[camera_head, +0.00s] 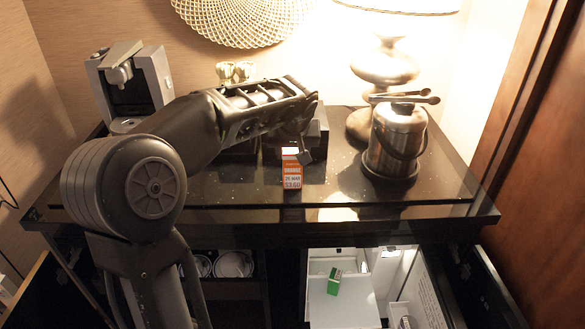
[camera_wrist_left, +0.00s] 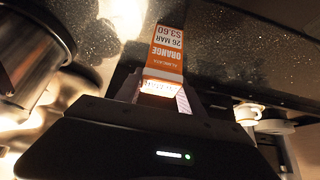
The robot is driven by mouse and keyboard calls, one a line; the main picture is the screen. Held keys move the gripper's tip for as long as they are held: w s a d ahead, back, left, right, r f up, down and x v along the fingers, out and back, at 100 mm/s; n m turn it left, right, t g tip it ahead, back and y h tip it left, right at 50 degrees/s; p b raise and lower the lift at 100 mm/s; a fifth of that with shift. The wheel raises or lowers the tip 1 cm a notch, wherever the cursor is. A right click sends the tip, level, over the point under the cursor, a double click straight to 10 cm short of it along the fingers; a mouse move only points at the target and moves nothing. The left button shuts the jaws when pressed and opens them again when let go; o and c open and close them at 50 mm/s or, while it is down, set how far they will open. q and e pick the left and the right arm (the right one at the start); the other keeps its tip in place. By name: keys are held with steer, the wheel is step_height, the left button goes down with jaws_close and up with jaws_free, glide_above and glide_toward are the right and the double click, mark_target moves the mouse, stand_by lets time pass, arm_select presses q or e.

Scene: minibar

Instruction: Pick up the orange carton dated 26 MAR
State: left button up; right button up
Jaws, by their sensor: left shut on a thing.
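The orange carton (camera_head: 292,176) is orange and white and shows "ORANGE", "26 MAR" and "$3.60" on its face. It is upright over the dark counter, near the middle. I cannot tell whether its base touches the counter. My left gripper (camera_head: 297,155) reaches in from the left and is shut on the carton's upper part. In the left wrist view the carton (camera_wrist_left: 165,55) is held between the fingers of my left gripper (camera_wrist_left: 158,92), and the same label reads upside down. My right gripper is not in view.
A steel ice bucket (camera_head: 396,140) with tongs stands right of the carton, before a lamp (camera_head: 385,65). A coffee machine (camera_head: 130,85) stands at the back left. Below the counter (camera_head: 400,213), an open fridge (camera_head: 345,305) holds a green-and-white carton (camera_head: 334,282).

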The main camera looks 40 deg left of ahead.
arm_select(q)
jaws_close()
steer(key=shift+r, duration=0.1)
step_height(320, 180, up, 10)
steer(key=shift+f, duration=0.1)
stand_by(0.6)
stand_by(0.5)
